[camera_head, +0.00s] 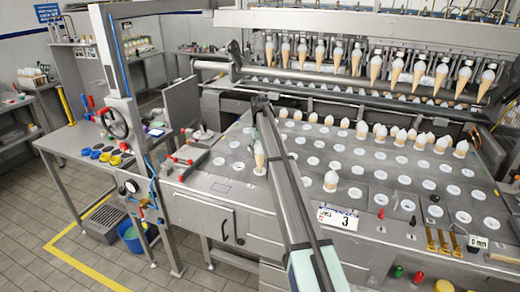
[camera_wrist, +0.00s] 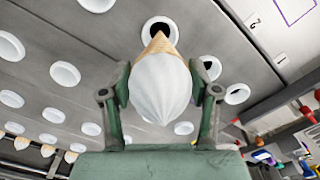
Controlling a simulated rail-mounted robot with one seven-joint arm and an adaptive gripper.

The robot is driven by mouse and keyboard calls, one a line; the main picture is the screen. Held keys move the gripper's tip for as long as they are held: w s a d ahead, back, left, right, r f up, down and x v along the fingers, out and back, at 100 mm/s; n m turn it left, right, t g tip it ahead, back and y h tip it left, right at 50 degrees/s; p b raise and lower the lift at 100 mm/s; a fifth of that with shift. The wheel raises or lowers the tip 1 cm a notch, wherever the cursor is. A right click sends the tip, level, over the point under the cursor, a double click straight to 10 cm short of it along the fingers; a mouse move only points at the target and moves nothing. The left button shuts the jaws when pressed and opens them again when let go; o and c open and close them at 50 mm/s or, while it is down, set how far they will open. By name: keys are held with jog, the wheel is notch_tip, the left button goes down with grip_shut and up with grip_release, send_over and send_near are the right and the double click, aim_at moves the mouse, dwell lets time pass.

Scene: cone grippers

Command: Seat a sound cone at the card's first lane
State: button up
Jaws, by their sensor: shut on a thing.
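A cone with a white top and tan wafer (camera_wrist: 160,90) sits between the green fingers of my gripper (camera_wrist: 160,82), which is shut on it. Its tip points at a white-ringed hole (camera_wrist: 148,22) in the wrist view and overlaps the ring; I cannot tell whether it is inside. In the head view the held cone (camera_head: 259,155) is upright over a ring near the plate's left front edge, partly beside my arm. The white card (camera_head: 338,217) on the front edge reads 3. Lane marks 2 (camera_wrist: 254,22) and 1 (camera_wrist: 281,58) show on the edge strip.
Several cones stand in the plate's back right rows (camera_head: 400,135). A row of cones hangs from the overhead bar (camera_head: 375,65). Many rings around the held cone are empty. A red-handled clamp (camera_head: 180,160) lies left.

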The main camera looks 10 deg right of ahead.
aim_at(260, 162)
jog(key=shift+f+b, duration=0.95)
jog(key=shift+f, duration=2.35)
jog(key=o, duration=0.9)
notch_tip(260, 162, up, 12)
jog(key=shift+s, duration=0.1)
